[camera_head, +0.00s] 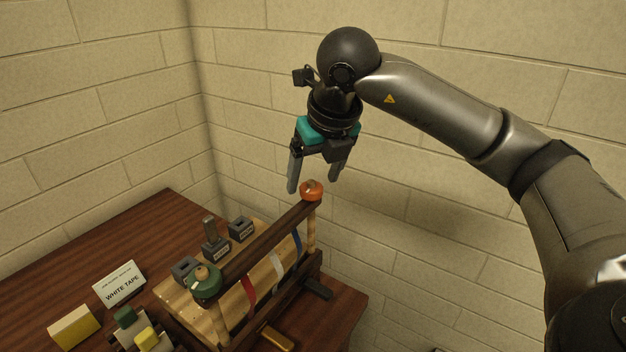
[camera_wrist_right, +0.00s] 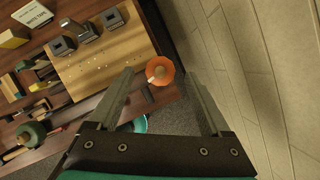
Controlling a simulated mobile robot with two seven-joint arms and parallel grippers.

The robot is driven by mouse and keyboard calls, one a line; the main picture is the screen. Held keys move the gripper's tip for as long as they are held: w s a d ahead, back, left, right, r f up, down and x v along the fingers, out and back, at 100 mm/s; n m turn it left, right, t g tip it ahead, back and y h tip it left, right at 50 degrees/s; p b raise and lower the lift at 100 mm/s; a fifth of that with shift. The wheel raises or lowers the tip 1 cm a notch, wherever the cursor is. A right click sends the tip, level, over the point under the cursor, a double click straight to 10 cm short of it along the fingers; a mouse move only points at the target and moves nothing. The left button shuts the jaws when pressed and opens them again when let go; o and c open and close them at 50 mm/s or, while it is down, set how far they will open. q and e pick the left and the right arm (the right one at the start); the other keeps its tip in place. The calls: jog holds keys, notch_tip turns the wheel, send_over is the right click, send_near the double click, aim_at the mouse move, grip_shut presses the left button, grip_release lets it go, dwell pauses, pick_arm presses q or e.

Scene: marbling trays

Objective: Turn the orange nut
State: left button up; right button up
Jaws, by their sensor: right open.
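The orange nut (camera_head: 312,190) sits on top of the far post of a dark wooden frame, at the end of its top bar (camera_head: 262,236). In the right wrist view the orange nut (camera_wrist_right: 160,71) lies between the lines of the two fingers, nearer the left finger. My right gripper (camera_head: 314,186) is open and empty, with its fingers pointing down just above the nut; I see no contact. It also shows in the right wrist view (camera_wrist_right: 163,85). A green nut (camera_head: 205,282) sits on the near post of the same frame. My left gripper is not in view.
Red, white and blue strips hang at the frame above a pale board (camera_head: 185,290). Grey blocks (camera_head: 241,229) stand behind the frame. A WHITE TAPE card (camera_head: 120,284) and a yellow block (camera_head: 74,328) are at left on the table (camera_head: 339,311). Brick walls stand close behind and right.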

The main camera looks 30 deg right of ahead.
jog(key=p+v, duration=0.2)
jog(key=v, duration=1.1)
jog(key=shift+p, duration=0.35)
jog(key=shift+s, duration=0.15)
